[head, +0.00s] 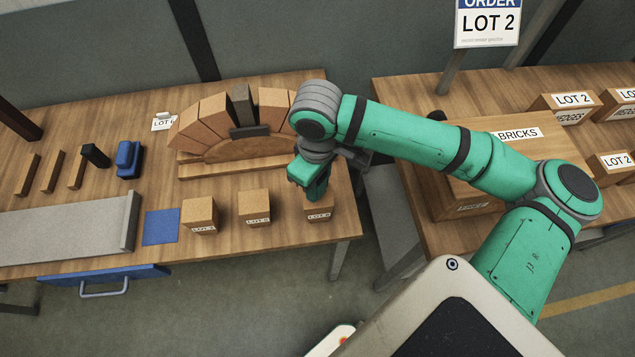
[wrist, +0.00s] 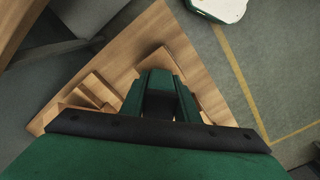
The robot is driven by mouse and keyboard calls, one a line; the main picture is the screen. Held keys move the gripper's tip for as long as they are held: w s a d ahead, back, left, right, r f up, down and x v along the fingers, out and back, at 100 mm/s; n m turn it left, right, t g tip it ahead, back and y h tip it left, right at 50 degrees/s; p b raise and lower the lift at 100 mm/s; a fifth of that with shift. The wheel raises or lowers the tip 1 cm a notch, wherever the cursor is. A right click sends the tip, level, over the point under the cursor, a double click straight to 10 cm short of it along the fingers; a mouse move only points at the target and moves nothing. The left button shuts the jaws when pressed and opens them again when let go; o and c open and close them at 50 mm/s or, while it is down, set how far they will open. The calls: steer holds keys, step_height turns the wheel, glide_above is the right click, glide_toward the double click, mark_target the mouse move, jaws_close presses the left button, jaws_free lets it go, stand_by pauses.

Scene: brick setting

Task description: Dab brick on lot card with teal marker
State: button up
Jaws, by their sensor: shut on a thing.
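My gripper (head: 317,192) points down over the right one of three tan bricks on the left table. It is shut on a dark teal thing, seemingly the teal marker (wrist: 160,82), mostly hidden between the fingers. The right brick (head: 320,212) is directly under the gripper; contact cannot be told. The middle brick (head: 254,205) and left brick (head: 199,213) stand apart to its left. Each bears a white lot label, its number too small to read surely. A small white lot card (head: 163,122) stands behind them, left of the arch; its digit is unclear.
A brick arch on a wooden base (head: 235,168) stands behind the bricks. A blue square (head: 160,227), a grey slab (head: 65,232) and a blue tool (head: 129,158) lie left. The right table holds a BRICKS box (head: 470,200) and LOT 2 boxes, beneath a LOT 2 sign (head: 488,22).

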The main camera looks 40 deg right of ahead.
steer(key=shift+f, duration=0.45)
stand_by(1.1)
steer(key=shift+r, duration=3.55)
steer(key=shift+s, duration=0.1)
